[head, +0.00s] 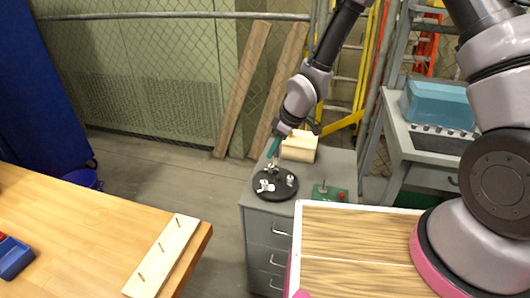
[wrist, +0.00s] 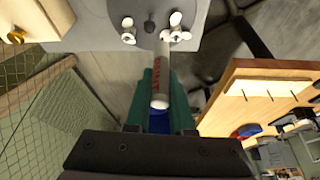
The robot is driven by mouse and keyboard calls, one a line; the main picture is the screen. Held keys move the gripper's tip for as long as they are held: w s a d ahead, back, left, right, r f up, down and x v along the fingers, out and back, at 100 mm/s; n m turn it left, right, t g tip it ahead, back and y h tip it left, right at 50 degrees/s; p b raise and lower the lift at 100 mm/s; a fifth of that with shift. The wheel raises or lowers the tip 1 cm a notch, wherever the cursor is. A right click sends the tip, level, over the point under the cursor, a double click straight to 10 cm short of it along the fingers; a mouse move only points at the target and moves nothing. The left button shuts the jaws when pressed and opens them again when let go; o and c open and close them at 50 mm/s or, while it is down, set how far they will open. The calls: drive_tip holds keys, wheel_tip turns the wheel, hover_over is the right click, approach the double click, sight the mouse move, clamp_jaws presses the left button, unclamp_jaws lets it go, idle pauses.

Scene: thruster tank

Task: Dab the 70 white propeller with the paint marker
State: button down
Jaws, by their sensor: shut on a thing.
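My gripper (head: 273,149), with teal fingers, points down over a round black plate (head: 291,191) on a grey cabinet. In the wrist view the fingers (wrist: 161,98) are shut on the paint marker (wrist: 163,70), a pale grey stick with red lettering. The marker's far end reaches over the plate (wrist: 205,14). White propellers stand on the plate: one left of the marker (wrist: 128,30) and one beside its far end (wrist: 176,32). They also show in the head view (head: 266,185). No number is readable on them, and I cannot tell whether the marker touches one.
A wooden block (head: 299,147) sits behind the plate on the cabinet (head: 257,223). A green box with a red button (head: 329,193) is to its right. A pegged wooden strip (head: 162,257) lies on the workbench (head: 70,240) at left. Open floor lies between bench and cabinet.

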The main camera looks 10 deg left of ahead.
drive_tip(key=shift+n+g, duration=0.3)
drive_tip(key=shift+n, duration=0.3)
drive_tip(key=a+f, duration=0.1)
drive_tip(key=s+f, duration=0.1)
drive_tip(key=s+a+f, duration=0.1)
drive_tip(key=f, duration=0.1)
drive_tip(key=shift+a, duration=0.35)
drive_tip(key=shift+d+f, duration=0.15)
drive_tip(key=shift+f, duration=0.5)
idle(2.5)
drive_tip(key=shift+r, duration=2.55)
